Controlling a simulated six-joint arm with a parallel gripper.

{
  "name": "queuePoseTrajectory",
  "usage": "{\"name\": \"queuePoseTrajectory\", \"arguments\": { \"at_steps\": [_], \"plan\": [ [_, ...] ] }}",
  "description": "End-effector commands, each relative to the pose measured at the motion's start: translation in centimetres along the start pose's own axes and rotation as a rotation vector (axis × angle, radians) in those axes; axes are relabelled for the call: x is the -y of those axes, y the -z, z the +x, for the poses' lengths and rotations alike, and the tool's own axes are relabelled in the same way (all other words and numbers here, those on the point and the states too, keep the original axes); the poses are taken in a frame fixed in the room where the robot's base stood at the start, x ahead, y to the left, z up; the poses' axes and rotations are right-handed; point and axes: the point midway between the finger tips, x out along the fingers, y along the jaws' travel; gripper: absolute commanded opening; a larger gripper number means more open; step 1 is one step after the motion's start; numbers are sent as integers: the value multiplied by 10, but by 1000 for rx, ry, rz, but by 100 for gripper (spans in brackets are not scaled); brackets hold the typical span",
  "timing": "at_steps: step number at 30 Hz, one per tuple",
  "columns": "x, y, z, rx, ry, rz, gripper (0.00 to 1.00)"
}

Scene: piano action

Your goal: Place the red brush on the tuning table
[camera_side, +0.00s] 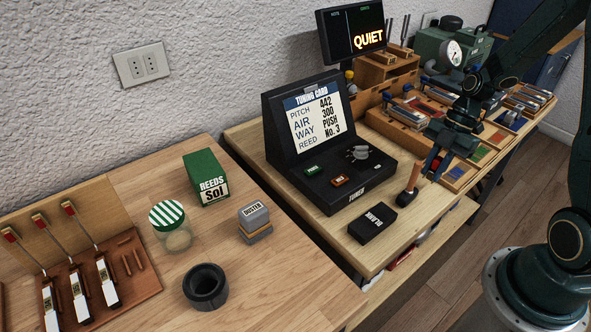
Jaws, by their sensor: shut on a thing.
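The red brush (413,178) appears as a reddish-brown handle with a dark lower end, near the right front edge of the tuning table (336,231). It is nearly upright and leans slightly. My gripper (433,169) is beside the handle's upper part and is shut on it, though the exact contact is hard to see. I cannot tell whether the brush's lower end touches the table. The black tuner (346,187) with its tuning card stands on the table, left of the brush.
A black box (372,222) lies just left of the brush, close to the table's front edge. Wooden trays (400,132) of reeds and tools fill the right end. A left table holds a duster (254,219), a jar (171,226) and a black ring (205,285).

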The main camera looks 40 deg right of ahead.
Motion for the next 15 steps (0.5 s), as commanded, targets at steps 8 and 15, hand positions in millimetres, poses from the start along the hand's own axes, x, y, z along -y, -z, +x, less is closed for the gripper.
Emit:
{"name": "queuePoseTrajectory", "arguments": {
  "at_steps": [8, 15],
  "plan": [
    [1, -3, 10, -2, 3, 0, 0],
    [1, -12, 30, -2, 3, 1, 0]
  ]
}}
